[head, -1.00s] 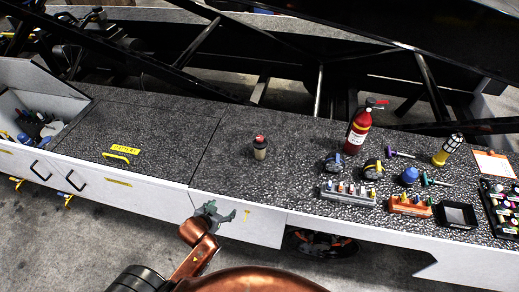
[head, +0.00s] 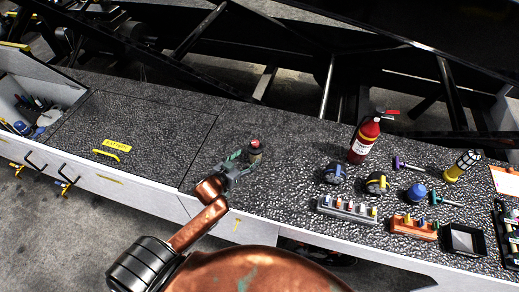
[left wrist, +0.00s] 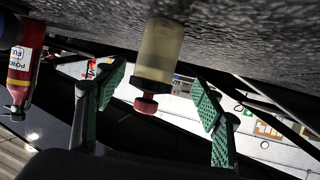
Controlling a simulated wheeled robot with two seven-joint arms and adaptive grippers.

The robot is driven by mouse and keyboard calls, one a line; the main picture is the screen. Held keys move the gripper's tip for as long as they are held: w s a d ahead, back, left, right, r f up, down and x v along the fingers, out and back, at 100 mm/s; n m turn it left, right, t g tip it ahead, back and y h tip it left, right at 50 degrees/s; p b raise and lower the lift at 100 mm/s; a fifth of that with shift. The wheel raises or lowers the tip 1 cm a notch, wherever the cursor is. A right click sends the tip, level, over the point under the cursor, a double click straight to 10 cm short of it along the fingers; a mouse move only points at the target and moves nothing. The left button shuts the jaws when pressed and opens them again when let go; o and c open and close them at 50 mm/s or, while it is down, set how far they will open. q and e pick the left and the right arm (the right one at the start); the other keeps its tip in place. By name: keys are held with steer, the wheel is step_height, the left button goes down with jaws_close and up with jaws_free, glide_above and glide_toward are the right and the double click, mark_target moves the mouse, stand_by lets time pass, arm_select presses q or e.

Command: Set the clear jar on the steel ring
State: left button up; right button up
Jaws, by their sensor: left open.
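The clear jar (head: 255,151) has a yellowish see-through body and a red knobbed lid, and stands on the speckled deck. My left gripper (head: 243,164) is open just in front of it, over the deck. The left wrist view is upside down; there the jar (left wrist: 158,55) shows between the two green-padded fingers of my left gripper (left wrist: 162,88), with a gap on each side. The fingers partly hide the jar's lower part in the head view. I cannot make out a steel ring. My right gripper is not in view.
A red fire extinguisher (head: 365,138) stands to the right of the jar.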

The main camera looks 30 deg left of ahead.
mark_target(252, 155)
arm_select(q)
steer(key=shift+w+f, duration=0.15)
steer(key=shift+w, duration=0.25)
steer(key=shift+x, duration=0.85)
steer(key=x, duration=0.3)
steer(key=shift+w+d+b, duration=0.35)
steer(key=shift+w+f, duration=0.15)
steer(key=shift+w, duration=0.05)
steer(key=c, duration=1.5)
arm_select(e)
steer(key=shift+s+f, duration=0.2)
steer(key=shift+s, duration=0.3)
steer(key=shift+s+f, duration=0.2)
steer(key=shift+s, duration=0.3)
